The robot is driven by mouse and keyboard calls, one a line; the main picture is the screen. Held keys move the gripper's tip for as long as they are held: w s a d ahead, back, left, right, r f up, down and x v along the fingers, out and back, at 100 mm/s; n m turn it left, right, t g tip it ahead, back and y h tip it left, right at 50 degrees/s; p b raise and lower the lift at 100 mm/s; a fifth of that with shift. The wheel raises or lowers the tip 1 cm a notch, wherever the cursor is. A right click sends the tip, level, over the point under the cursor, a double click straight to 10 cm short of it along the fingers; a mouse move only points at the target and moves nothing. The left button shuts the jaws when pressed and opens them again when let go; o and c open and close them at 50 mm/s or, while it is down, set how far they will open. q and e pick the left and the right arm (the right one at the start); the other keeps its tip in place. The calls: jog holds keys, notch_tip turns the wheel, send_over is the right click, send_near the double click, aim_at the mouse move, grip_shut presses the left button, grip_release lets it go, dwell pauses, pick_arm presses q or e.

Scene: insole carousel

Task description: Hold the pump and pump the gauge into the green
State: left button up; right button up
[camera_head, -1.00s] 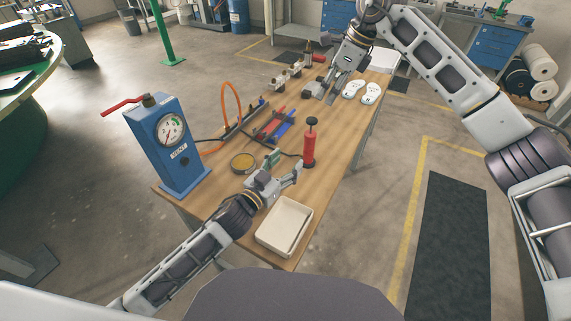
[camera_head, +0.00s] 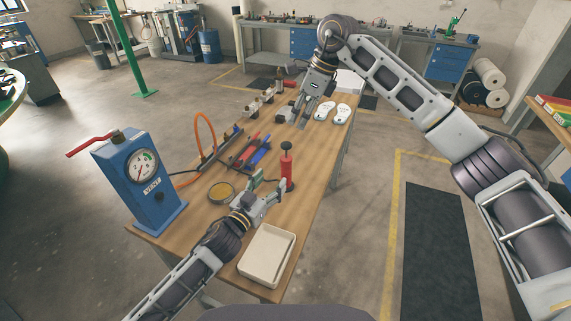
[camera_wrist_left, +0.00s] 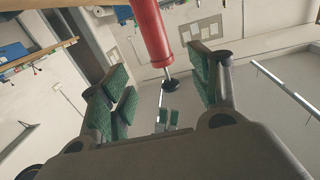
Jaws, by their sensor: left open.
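The red pump (camera_head: 287,170) with a black top knob stands upright on the wooden table. My left gripper (camera_head: 271,184) is open beside it, low on its near left side. In the left wrist view the red pump (camera_wrist_left: 152,32) shows between the green-padded fingers (camera_wrist_left: 160,72), with its black knob beyond; I cannot tell whether they touch. The gauge (camera_head: 143,165) is on a blue box marked VENT with a red lever. Its green zone is at the upper right; the needle appears low and left, hard to read. My right gripper (camera_head: 298,112) appears open over the table's far part.
A cream tray (camera_head: 267,256) lies at the table's near end. A round dish (camera_head: 221,192) sits left of my left gripper. An orange hose (camera_head: 203,133), red and blue tools and white insoles (camera_head: 334,113) lie farther back.

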aim_at(283, 166)
pick_arm(q)
jog(key=shift+x, duration=5.35)
jog(key=c, duration=1.3)
jog(key=shift+o, duration=0.2)
pick_arm(e)
jog(key=shift+c, duration=0.2)
grip_shut()
